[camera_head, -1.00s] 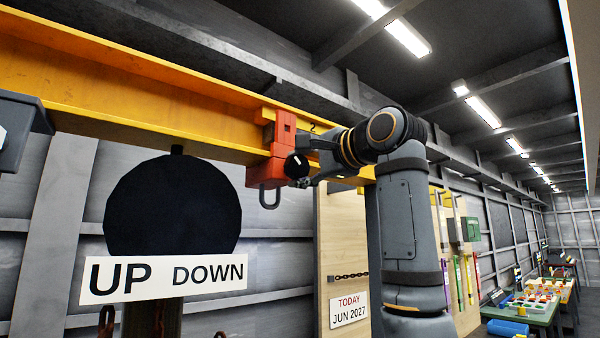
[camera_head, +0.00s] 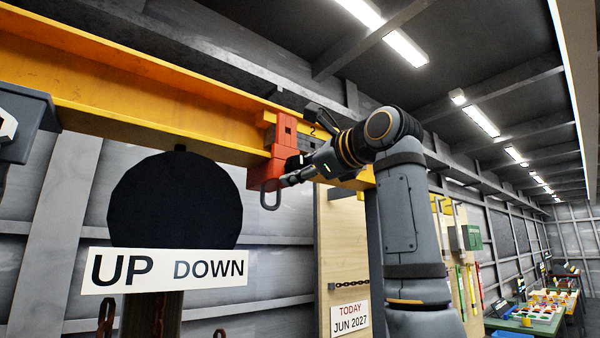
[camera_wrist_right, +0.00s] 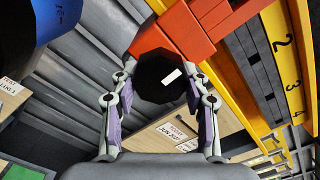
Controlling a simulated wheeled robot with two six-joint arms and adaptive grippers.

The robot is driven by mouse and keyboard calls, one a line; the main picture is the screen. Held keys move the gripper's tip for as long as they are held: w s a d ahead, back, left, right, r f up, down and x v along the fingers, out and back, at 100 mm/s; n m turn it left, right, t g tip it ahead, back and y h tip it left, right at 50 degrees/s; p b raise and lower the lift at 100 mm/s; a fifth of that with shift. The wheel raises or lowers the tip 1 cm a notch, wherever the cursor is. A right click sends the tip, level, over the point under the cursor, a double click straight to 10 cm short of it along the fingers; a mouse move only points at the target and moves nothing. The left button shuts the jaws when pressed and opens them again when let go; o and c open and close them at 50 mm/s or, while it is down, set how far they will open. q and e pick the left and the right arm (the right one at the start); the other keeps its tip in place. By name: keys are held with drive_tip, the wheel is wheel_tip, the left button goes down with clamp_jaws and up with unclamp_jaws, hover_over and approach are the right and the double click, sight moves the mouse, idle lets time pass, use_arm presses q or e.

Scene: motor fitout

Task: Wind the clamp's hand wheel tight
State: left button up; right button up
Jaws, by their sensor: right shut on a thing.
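The red clamp (camera_head: 273,150) hangs on the lower flange of the yellow beam (camera_head: 130,85), with a grey shackle (camera_head: 264,197) below it. Its black hand wheel (camera_wrist_right: 158,82) shows in the wrist view, with a white mark on its face. My right gripper (camera_wrist_right: 160,88) is shut on the hand wheel, one finger on each side of the rim. In the head view my right gripper (camera_head: 298,176) reaches the clamp from the right, and the wheel is mostly hidden behind the fingers. My left gripper is not in view.
A large black disc (camera_head: 175,200) stands in front, above an "UP DOWN" sign (camera_head: 168,270). A dark grey box (camera_head: 28,120) hangs at the beam's left. A wooden board (camera_head: 340,235) stands behind my right arm. Workbenches (camera_head: 525,322) are far right.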

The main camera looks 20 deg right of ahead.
drive_tip(key=shift+m, duration=0.3)
idle(0.4)
drive_tip(key=o, duration=1.2)
drive_tip(key=shift+w, duration=0.1)
drive_tip(key=shift+c, duration=0.2)
drive_tip(key=v, duration=1.2)
